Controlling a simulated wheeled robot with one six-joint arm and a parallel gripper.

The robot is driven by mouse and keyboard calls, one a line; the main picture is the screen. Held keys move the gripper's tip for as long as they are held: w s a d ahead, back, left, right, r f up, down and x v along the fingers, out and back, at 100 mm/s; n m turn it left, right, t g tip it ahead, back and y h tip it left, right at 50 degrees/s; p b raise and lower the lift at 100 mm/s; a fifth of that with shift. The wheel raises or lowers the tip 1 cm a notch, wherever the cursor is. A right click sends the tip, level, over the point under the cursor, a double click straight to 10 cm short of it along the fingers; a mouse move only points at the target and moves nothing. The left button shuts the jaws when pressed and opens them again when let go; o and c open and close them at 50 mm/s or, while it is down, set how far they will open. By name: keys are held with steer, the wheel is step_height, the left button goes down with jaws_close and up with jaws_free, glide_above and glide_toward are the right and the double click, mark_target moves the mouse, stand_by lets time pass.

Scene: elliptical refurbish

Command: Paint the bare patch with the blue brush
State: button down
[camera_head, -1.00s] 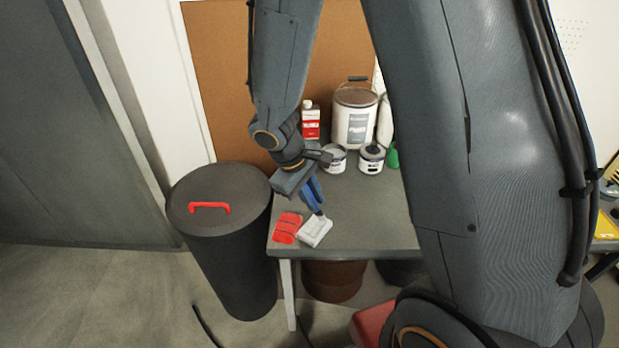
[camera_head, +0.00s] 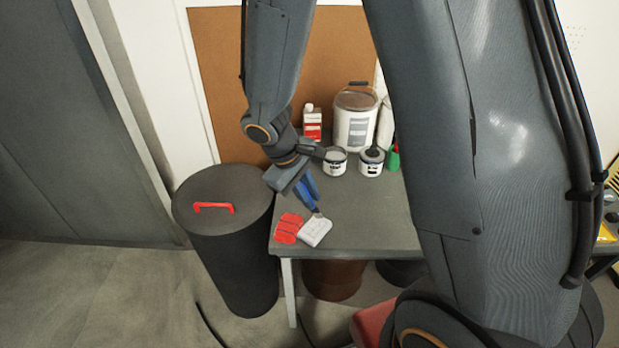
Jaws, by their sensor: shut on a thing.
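My gripper (camera_head: 304,188) is above the front left of the grey table (camera_head: 365,225). It is shut on the blue brush (camera_head: 305,196), whose blue handle slants down to a dark end. That end is at the back edge of a white block (camera_head: 314,233); I cannot tell whether it touches. A red, ridged piece (camera_head: 287,228) lies just left of the white block. I cannot make out a bare patch for certain in this view.
A black bin (camera_head: 225,235) with a red handle (camera_head: 213,207) stands left of the table. At the back are two small cans (camera_head: 335,163) (camera_head: 371,163), a large bucket (camera_head: 355,125) and a red-and-white bottle (camera_head: 312,125). My arm hides the table's right side.

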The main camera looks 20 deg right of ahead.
step_height(320, 180, up, 4)
steer(key=p, duration=0.3)
steer(key=shift+r, duration=0.25)
steer(key=shift+s, duration=0.1)
stand_by(0.3)
